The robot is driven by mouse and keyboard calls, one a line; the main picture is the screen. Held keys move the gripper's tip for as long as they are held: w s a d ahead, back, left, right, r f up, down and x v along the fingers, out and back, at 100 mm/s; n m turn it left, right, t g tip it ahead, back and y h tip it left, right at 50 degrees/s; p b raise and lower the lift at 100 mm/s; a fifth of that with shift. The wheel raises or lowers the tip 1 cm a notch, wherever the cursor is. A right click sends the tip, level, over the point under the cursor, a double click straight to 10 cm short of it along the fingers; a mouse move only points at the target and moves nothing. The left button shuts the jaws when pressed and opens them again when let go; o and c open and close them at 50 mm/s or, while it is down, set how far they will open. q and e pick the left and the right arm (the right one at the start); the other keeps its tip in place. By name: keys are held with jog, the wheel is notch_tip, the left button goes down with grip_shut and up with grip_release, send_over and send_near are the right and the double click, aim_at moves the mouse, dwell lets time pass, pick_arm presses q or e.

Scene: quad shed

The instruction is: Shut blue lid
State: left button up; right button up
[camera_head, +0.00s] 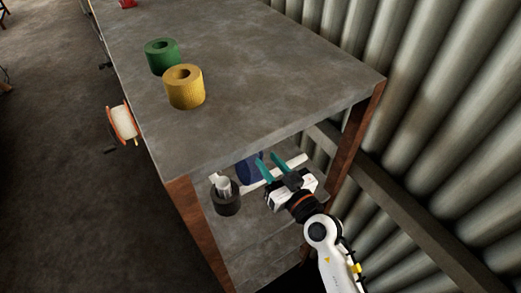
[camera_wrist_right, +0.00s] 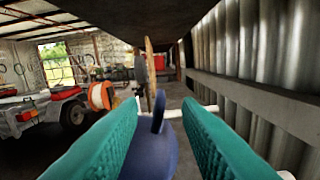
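A blue lid or blue lidded thing (camera_head: 248,168) stands on the shelf below the workbench top, partly hidden by the top's edge and my gripper. My right gripper (camera_head: 267,161) reaches in under the bench top, its teal fingers apart and right beside the blue thing. In the right wrist view, a rounded blue body (camera_wrist_right: 152,155) with an upright blue tab shows between the two open fingers (camera_wrist_right: 160,112). I cannot tell whether the fingers touch it, nor how far the lid stands open. My left gripper is not in view.
On the bench top (camera_head: 270,80) stand a green roll (camera_head: 161,57) and a yellow roll (camera_head: 184,87). A dark pot (camera_head: 227,198) with pale contents stands on the shelf, left of my gripper. A white bar (camera_head: 293,163) lies behind. A brown leg (camera_head: 357,125) and corrugated wall (camera_head: 430,90) bound the right.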

aim_at(262, 155)
jog(key=shift+x, duration=2.2)
jog(key=shift+c, duration=0.2)
grip_shut()
